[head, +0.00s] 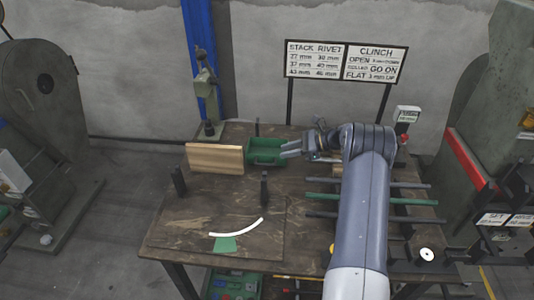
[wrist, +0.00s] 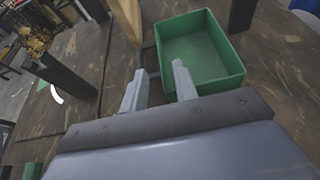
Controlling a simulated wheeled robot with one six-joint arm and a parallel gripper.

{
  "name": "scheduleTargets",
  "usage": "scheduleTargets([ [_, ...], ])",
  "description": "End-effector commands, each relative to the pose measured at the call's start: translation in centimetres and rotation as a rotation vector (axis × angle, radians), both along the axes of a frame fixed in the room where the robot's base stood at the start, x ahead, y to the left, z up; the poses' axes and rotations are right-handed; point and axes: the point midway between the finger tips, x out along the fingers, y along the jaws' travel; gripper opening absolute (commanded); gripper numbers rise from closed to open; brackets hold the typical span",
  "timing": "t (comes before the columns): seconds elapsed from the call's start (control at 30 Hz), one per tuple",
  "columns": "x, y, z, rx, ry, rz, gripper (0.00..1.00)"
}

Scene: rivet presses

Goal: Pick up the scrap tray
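The scrap tray, an open green box (head: 264,151), stands on the wooden bench, right of a pale wooden block. In the wrist view the green tray (wrist: 203,52) shows just beyond my fingertips and looks empty inside. My gripper (head: 288,149) is at the tray's right side in the head view, with its fingers pointing left toward it. In the wrist view my gripper (wrist: 158,80) has its two fingers apart with nothing between them. The right fingertip is close to the tray's near wall; I cannot tell whether it touches.
The pale wooden block (head: 215,158) stands left of the tray. Dark upright posts (head: 264,188) rise from the bench (head: 185,225). A white curved strip (head: 237,229) lies at the front. Several rods (head: 410,201) lie under my arm at the right. A sign (head: 345,61) stands behind.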

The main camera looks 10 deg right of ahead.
Motion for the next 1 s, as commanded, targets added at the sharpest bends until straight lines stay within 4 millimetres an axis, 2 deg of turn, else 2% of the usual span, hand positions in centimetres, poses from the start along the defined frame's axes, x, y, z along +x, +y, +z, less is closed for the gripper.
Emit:
scheduleTargets([
  [0.07, 0.3, 1.1, -0.3, 0.001, 0.001, 0.001, 0.28],
  [0.27, 0.7, 2.3, -1.0, 0.001, 0.001, 0.001, 0.28],
  [0.53, 1.9, 5.8, -2.4, 0.001, 0.001, 0.001, 0.28],
  [0.8, 2.1, 6.2, -2.7, 0.0, 0.0, -0.001, 0.28],
  [1.0, 2.1, 6.2, -2.7, 0.0, 0.0, 0.0, 0.12],
])
